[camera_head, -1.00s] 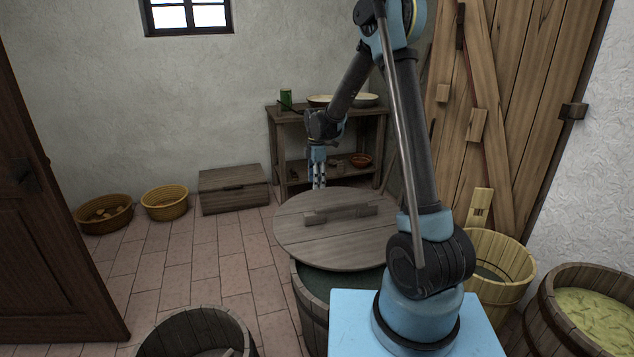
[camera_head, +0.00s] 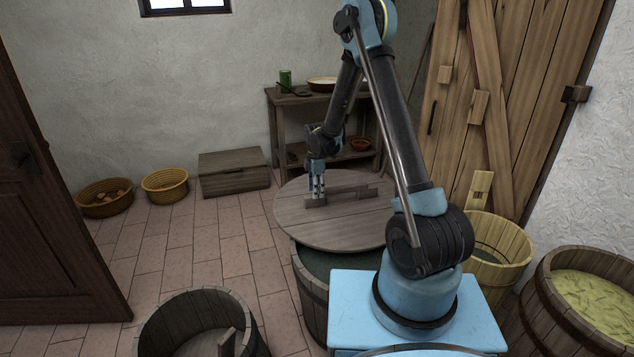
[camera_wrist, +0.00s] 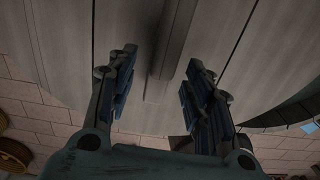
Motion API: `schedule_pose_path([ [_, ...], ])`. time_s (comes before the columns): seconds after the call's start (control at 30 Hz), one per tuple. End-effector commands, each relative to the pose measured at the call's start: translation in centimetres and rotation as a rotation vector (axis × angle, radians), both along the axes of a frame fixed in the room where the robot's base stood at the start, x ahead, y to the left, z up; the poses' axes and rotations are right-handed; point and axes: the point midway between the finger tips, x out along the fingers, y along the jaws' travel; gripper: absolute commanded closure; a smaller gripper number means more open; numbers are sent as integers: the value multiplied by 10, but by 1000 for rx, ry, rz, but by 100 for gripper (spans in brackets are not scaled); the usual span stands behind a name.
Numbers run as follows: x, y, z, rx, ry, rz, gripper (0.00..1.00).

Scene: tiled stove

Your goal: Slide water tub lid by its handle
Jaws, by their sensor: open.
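The round grey wooden lid (camera_head: 300,228) lies on the water tub (camera_head: 311,300), set back so that a dark strip of the tub's inside shows at the front. Its wooden bar handle (camera_head: 348,190) runs across the top. My gripper (camera_head: 317,196) points down at the handle's left part, with its fingers apart. In the wrist view, the handle (camera_wrist: 174,45) runs between the two open fingers of my gripper (camera_wrist: 160,88), nearer the right one. I cannot tell whether either finger touches it. My arm hides the lid's right edge.
A wooden shelf (camera_head: 288,98) with bowls stands behind the lid. A chest (camera_head: 234,182) and two baskets stand along the wall. A wooden bucket (camera_head: 505,250) and a barrel (camera_head: 545,310) are at right, an open tub (camera_head: 180,318) at front left. The tiled floor at left is clear.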

Motion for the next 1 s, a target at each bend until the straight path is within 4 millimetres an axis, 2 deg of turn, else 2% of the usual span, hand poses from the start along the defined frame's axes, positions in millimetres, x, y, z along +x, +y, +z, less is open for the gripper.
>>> schedule_pose_path([
  [0.1,0,0,-17,0,0,0,53],
  [0.33,0,0,-41,0,0,0,53],
  [0.5,0,0,-47,0,0,0,53],
  [0.8,0,0,-49,0,0,0,53],
  [1.0,0,0,-48,0,0,0,99],
])
